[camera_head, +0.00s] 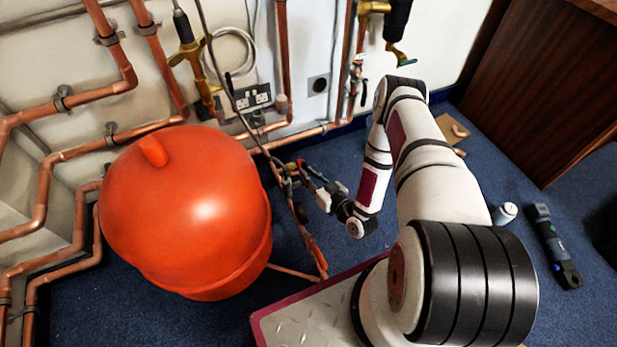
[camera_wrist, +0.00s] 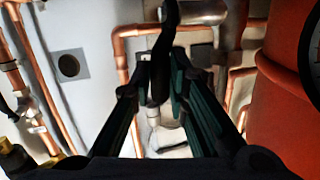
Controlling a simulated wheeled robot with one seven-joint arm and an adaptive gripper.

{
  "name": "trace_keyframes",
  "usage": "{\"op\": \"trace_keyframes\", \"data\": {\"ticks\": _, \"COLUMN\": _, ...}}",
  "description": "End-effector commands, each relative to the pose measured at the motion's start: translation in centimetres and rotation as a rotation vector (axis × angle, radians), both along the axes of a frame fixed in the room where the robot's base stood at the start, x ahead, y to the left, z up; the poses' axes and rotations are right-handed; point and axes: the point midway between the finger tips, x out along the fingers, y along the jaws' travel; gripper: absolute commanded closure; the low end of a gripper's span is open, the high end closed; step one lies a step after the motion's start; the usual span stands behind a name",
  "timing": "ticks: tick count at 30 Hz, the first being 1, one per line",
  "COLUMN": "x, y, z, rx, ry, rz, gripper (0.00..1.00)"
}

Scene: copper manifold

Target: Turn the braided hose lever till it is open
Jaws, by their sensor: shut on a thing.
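My gripper (camera_head: 303,177) is beside the orange-red vessel, at the lower end of a thin grey hose (camera_head: 232,88) that looks like the braided hose. In the wrist view, my gripper (camera_wrist: 157,82) has its two dark fingers on either side of a black lever (camera_wrist: 170,32), and it is shut on it. The lever runs down from a metal valve body (camera_wrist: 197,12) at the top of that view. In the head view the lever is too small and too covered by my gripper to tell its angle.
The large orange-red vessel (camera_head: 185,210) stands close left of my gripper and shows at right in the wrist view (camera_wrist: 280,110). Copper pipes (camera_head: 285,60) run along the wall behind. A wooden cabinet (camera_head: 545,90) is at right. Blue floor near a dark tool (camera_head: 552,245) is partly clear.

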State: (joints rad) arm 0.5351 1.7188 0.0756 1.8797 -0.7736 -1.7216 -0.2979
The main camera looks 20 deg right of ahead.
Motion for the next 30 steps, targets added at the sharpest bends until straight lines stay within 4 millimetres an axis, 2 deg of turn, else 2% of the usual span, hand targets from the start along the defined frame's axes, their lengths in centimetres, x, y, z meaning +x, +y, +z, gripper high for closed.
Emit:
{"op": "trace_keyframes", "data": {"ticks": 1, "x": -0.14, "y": -0.09, "z": -0.57, "rx": -0.001, "ry": -0.023, "rz": -0.003, "gripper": 1.0}}
{"op": "trace_keyframes", "data": {"ticks": 10, "x": -0.11, "y": -0.07, "z": -0.56, "rx": -0.002, "ry": -0.131, "rz": -0.002, "gripper": 1.0}}
{"op": "trace_keyframes", "data": {"ticks": 26, "x": -0.08, "y": -0.03, "z": -0.49, "rx": -0.003, "ry": -0.152, "rz": 0.0, "gripper": 1.0}}
{"op": "trace_keyframes", "data": {"ticks": 27, "x": -0.09, "y": -0.03, "z": -0.48, "rx": -0.003, "ry": -0.152, "rz": 0.0, "gripper": 0.78}}
{"op": "trace_keyframes", "data": {"ticks": 29, "x": -0.08, "y": -0.04, "z": -0.46, "rx": -0.003, "ry": -0.152, "rz": 0.0, "gripper": 0.65}}
{"op": "trace_keyframes", "data": {"ticks": 30, "x": -0.08, "y": -0.03, "z": -0.45, "rx": -0.003, "ry": -0.153, "rz": 0.0, "gripper": 0.65}}
